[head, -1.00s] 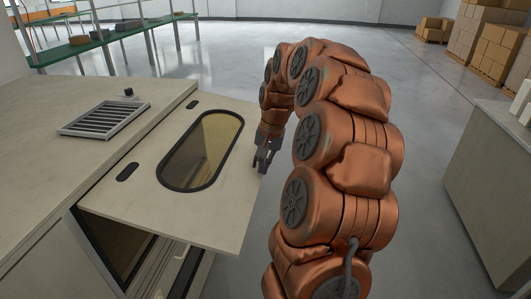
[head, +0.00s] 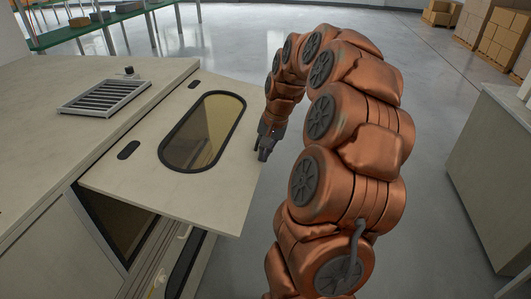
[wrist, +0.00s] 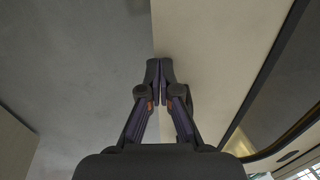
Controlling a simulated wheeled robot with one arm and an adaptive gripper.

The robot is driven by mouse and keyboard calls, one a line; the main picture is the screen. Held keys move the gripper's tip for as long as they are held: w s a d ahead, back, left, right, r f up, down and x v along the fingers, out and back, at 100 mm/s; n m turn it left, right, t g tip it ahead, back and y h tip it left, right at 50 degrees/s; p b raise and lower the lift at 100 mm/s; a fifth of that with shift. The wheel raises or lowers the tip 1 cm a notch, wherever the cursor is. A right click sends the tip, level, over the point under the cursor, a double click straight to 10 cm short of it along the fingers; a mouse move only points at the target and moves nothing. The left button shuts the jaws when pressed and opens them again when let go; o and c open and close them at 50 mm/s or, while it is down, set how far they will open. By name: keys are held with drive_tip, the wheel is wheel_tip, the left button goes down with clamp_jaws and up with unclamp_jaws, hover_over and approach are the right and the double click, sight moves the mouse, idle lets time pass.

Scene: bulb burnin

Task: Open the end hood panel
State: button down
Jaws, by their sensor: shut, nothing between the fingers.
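The end hood panel (head: 130,182) is a flat beige board with a dark-rimmed oval window (head: 203,132). It sticks out from the end of the beige cabinet, raised, with the opening below it showing. My gripper (head: 264,155) is at the panel's outer right edge in the head view. In the wrist view my gripper (wrist: 160,66) is shut with its fingertips together and nothing between them. The tips overlap the edge of the pale panel (wrist: 215,45); I cannot tell whether they touch it. The panel's underside is hidden.
The cabinet top (head: 40,110) carries a slatted vent (head: 105,97). A dark interior (head: 122,222) shows under the panel. A pale counter (head: 495,175) stands at the right. Boxes (head: 490,40) are at the back right, and a green shelf (head: 90,30) at the back left. Open floor lies beyond my arm.

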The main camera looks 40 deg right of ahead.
sight(262, 163)
drive_tip(key=f+b, duration=0.2)
drive_tip(key=f, duration=0.2)
drive_tip(key=shift+w+a+t+y+b, duration=0.25)
drive_tip(key=shift+w+t+y+b, duration=0.05)
drive_tip(key=shift+t+b, duration=0.1)
drive_tip(key=shift+r, duration=0.2)
drive_tip(key=shift+d+r, duration=0.1)
drive_tip(key=shift+r, duration=0.05)
drive_tip(key=b+v, duration=0.2)
drive_tip(key=v, duration=1.1)
drive_tip(key=shift+r, duration=0.25)
